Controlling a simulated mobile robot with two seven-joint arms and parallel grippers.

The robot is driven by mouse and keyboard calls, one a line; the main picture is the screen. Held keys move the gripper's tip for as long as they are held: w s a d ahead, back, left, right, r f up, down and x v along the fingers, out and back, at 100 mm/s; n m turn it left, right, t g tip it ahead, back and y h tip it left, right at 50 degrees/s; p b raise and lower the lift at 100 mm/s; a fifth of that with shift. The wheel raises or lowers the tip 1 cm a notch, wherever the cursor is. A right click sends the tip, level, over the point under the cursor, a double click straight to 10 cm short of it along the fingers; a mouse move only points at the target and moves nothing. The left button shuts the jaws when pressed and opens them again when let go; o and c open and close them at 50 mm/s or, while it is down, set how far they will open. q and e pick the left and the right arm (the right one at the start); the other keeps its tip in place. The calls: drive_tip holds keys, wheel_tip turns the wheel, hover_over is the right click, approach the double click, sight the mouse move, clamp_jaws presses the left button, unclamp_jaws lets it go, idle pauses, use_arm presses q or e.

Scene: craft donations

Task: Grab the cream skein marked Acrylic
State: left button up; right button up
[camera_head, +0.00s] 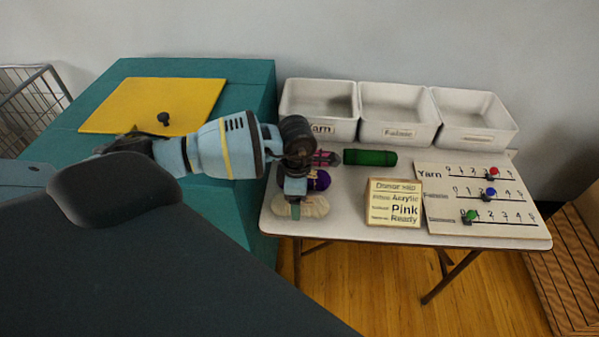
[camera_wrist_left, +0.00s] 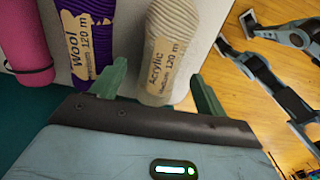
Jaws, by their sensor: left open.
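The cream skein (camera_head: 312,207) lies at the front left edge of the white table. In the left wrist view the cream skein (camera_wrist_left: 172,35) has a tan label reading Acrylic 120 m. My left gripper (camera_head: 295,196) is over the skein and hides part of it in the head view. In the left wrist view my left gripper (camera_wrist_left: 160,82) is open, with one green finger on each side of the skein's near end. I cannot tell whether either finger touches it. My right gripper is not in view.
A purple skein (camera_wrist_left: 88,40) labelled Wool lies close left of the cream one, with a pink roll (camera_wrist_left: 24,40) beyond it. A green roll (camera_head: 370,157), a lettered card (camera_head: 395,203), a slider board (camera_head: 483,205) and three white bins (camera_head: 398,118) are on the table (camera_head: 345,220).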

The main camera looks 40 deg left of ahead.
use_arm(q)
drive_tip(key=shift+f, duration=1.25)
drive_tip(key=c, duration=1.1)
drive_tip(key=shift+o, duration=0.2)
drive_tip(key=shift+r, duration=0.2)
drive_tip(key=shift+r, duration=0.6)
wheel_tip(320, 180, up, 2)
drive_tip(key=shift+s+d+r, duration=0.1)
drive_tip(key=shift+s+d, duration=0.05)
drive_tip(key=s+d+r, duration=0.1)
drive_tip(key=s+d, duration=0.7)
drive_tip(key=s, duration=0.5)
drive_tip(key=shift+d+r, duration=0.15)
